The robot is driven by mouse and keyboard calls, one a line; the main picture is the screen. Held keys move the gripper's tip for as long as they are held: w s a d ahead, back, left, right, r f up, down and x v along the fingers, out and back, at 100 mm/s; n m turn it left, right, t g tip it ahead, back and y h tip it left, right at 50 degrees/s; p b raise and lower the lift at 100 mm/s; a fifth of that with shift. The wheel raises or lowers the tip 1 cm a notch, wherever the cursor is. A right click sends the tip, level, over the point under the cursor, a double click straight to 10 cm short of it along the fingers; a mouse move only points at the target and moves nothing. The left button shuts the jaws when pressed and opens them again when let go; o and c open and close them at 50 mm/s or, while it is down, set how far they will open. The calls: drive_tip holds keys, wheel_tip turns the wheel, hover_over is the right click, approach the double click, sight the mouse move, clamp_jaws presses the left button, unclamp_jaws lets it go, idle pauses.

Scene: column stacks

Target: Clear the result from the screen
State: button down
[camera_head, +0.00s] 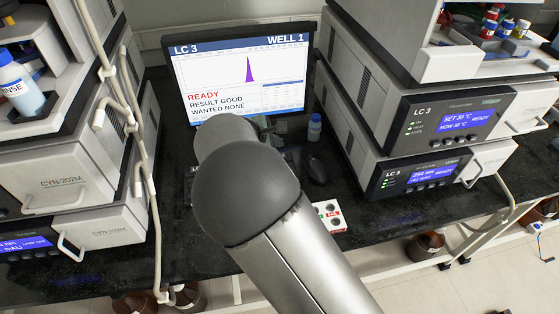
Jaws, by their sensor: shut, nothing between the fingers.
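The screen (215,75) stands upright at the back of the black bench. It reads "LC 3", "WELL 1", "READY" in red, "RESULT GOOD" and "WANTED NONE", with one purple peak on a graph. My arm reaches in from the lower right and covers the area in front of the screen. A small grey part of my gripper (266,131) shows past the arm, at the screen's lower edge in the picture. It is shut and empty. Its fingertips are mostly hidden, so I cannot tell whether they touch anything. A small white box (329,216) with red and dark round marks lies right of my arm.
Pale tubing (135,120) hangs at the left. Brown bottles (425,245) stand below the bench.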

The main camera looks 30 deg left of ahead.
drive_tip(key=shift+f+b, duration=0.45)
drive_tip(key=shift+f, duration=0.75)
idle(1.1)
drive_tip(key=shift+f+b, duration=0.35)
drive_tip(key=shift+f, duration=0.1)
drive_tip(key=shift+f+b, duration=0.3)
drive_tip(key=shift+f, duration=0.1)
idle(0.5)
idle(0.4)
drive_tip(key=shift+r+p, duration=0.55)
drive_tip(key=shift+r, duration=0.3)
drive_tip(key=shift+r+p, duration=1.7)
drive_tip(key=shift+r, duration=0.85)
